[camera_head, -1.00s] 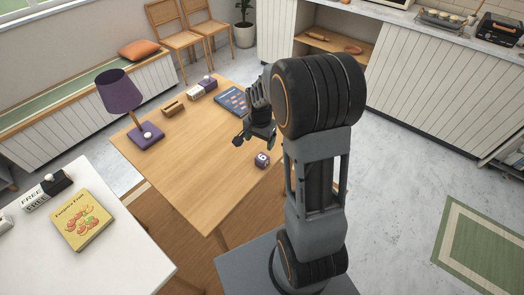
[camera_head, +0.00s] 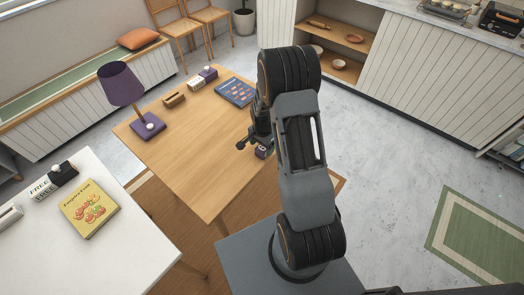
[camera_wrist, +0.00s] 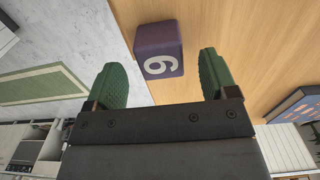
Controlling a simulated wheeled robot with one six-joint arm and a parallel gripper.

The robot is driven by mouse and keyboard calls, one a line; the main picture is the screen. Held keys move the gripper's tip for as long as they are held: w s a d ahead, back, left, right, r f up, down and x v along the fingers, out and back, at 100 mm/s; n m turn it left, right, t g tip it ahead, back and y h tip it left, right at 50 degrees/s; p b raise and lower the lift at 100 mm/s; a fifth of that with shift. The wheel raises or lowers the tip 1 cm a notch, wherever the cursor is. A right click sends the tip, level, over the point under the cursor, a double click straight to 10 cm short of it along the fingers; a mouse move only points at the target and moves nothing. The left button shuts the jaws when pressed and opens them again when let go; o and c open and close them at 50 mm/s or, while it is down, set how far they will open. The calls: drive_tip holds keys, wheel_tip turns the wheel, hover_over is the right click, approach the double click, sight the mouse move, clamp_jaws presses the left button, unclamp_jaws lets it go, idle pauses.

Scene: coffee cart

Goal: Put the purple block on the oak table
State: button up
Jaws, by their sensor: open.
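The purple block (camera_head: 261,152), with a white numeral on its face, sits on the oak table (camera_head: 195,150) near the table's right edge. In the wrist view the block (camera_wrist: 160,40) lies just beyond and between my two green fingertips, with space on both sides. My gripper (camera_wrist: 162,78) is open and empty. In the head view my gripper (camera_head: 250,144) is right beside the block, and my arm hides part of the table's right side.
A purple lamp (camera_head: 121,86), a wooden holder (camera_head: 174,99), small blocks (camera_head: 196,83) and a blue board (camera_head: 236,92) stand on the oak table. The table's middle is clear.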

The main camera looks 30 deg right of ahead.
sight(262, 148)
drive_tip(key=shift+f, duration=2.05)
drive_tip(key=shift+c, duration=0.4)
drive_tip(key=c, duration=1)
